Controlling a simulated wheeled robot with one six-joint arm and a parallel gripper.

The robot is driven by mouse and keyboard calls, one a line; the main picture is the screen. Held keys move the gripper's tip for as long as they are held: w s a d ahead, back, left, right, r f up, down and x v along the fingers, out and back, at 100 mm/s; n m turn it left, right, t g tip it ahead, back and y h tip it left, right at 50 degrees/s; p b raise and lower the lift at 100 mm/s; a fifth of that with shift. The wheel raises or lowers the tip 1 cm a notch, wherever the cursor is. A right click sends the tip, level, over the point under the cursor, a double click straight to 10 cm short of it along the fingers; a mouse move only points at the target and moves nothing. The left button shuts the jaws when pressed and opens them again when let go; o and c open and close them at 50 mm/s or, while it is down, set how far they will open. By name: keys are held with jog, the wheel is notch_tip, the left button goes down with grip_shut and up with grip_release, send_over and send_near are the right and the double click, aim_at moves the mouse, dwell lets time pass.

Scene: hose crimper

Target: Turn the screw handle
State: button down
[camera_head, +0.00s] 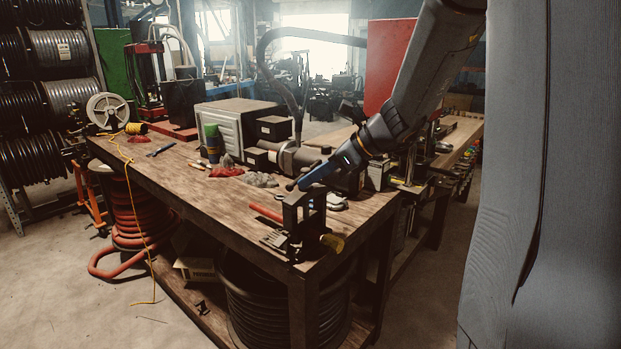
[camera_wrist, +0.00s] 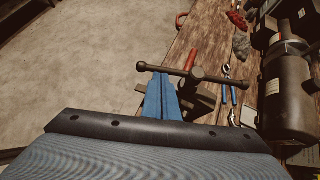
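The screw handle is a dark crossbar (camera_wrist: 215,80) with ball ends on a round hub, on top of the crimper (camera_head: 297,217) at the near corner of the bench. A red hose (camera_head: 265,212) lies in the crimper and also shows beyond the hub in the wrist view (camera_wrist: 190,59). My gripper (camera_wrist: 158,77) has blue fingers lying side by side with no clear gap. Their tips are right at the left half of the crossbar. Whether they touch it is hard to tell. In the head view my gripper (camera_head: 304,184) comes down from the upper right beside the handle.
The wooden bench (camera_head: 180,175) holds a grey motor cylinder (camera_head: 300,157) and a white-fronted box (camera_head: 225,137) behind the crimper. Blue-handled pliers (camera_wrist: 228,92) lie right of the handle. Open floor (camera_wrist: 70,60) is to the left in the wrist view.

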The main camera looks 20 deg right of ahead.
jog(key=shift+a+f, duration=0.1)
jog(key=s+d+f+b+v, duration=0.1)
jog(key=f+b+v, duration=0.1)
jog(key=v, duration=1.1)
jog(key=s+a+f+n+g+h, duration=0.1)
jog(key=s+a+f+n, duration=0.3)
jog(key=f+n, duration=0.4)
jog(key=s+a+f+n+g+h, duration=0.2)
jog(key=s+a+f+n+h, duration=0.2)
jog(key=f+n, duration=0.4)
jog(key=s+a+f+n+g+h, duration=0.2)
jog(key=s+a+f+n, duration=0.2)
jog(key=f+n, duration=0.4)
jog(key=shift+s+f+n+h+b, duration=0.35)
jog(key=shift+s+n, duration=0.45)
jog(key=shift+n, duration=0.3)
